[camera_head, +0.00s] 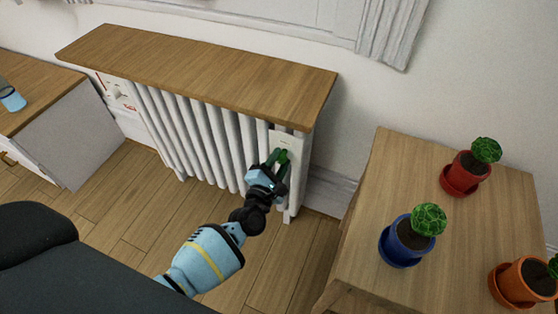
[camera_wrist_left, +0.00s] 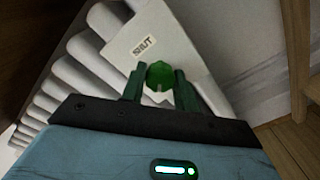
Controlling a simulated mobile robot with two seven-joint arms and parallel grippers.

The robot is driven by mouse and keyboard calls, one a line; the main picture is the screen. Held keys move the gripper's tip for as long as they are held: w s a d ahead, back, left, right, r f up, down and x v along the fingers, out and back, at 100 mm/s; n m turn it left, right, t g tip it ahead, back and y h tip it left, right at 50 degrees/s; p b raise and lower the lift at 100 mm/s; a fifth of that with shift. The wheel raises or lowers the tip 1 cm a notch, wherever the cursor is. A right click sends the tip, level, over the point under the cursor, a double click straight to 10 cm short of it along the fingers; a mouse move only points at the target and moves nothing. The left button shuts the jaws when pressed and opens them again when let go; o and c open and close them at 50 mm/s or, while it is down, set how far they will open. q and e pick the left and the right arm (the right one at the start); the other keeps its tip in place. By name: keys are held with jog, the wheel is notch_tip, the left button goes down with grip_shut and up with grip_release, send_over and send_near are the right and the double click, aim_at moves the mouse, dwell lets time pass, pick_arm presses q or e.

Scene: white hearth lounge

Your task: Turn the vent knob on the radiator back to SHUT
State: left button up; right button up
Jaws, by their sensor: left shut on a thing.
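The white ribbed radiator (camera_head: 203,137) stands against the wall under a wooden shelf. A white plate (camera_head: 291,142) at its right end bears the green vent knob (camera_head: 283,155). In the left wrist view the knob (camera_wrist_left: 159,75) sits between the two green fingers of my left gripper (camera_wrist_left: 159,84), which is shut on it. A pale mark shows on the knob's lower edge, on the side away from the SHUT label (camera_wrist_left: 144,46). My left gripper (camera_head: 277,160) reaches the plate from below in the head view. My right gripper is not in view.
A white plate with red marks and a pale dial (camera_head: 116,92) is at the radiator's left end. A wooden table (camera_head: 400,170) at the right holds potted plants in red (camera_head: 461,174), blue (camera_head: 410,240) and orange (camera_head: 525,281) pots. A cabinet (camera_head: 70,130) stands left.

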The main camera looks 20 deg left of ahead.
pick_arm(q)
jog(key=m, duration=0.3)
jog(key=shift+m, duration=0.4)
jog(key=m+p, duration=0.1)
jog(key=m, duration=0.2)
jog(key=shift+m, duration=0.3)
jog(key=m, duration=0.3)
jog(key=shift+m, duration=0.3)
jog(key=m+p, duration=0.1)
jog(key=m, duration=0.3)
jog(key=shift+m, duration=0.3)
jog(key=m, duration=0.4)
jog(key=shift+p, duration=0.4)
jog(key=m, duration=0.7)
jog(key=shift+m, duration=0.3)
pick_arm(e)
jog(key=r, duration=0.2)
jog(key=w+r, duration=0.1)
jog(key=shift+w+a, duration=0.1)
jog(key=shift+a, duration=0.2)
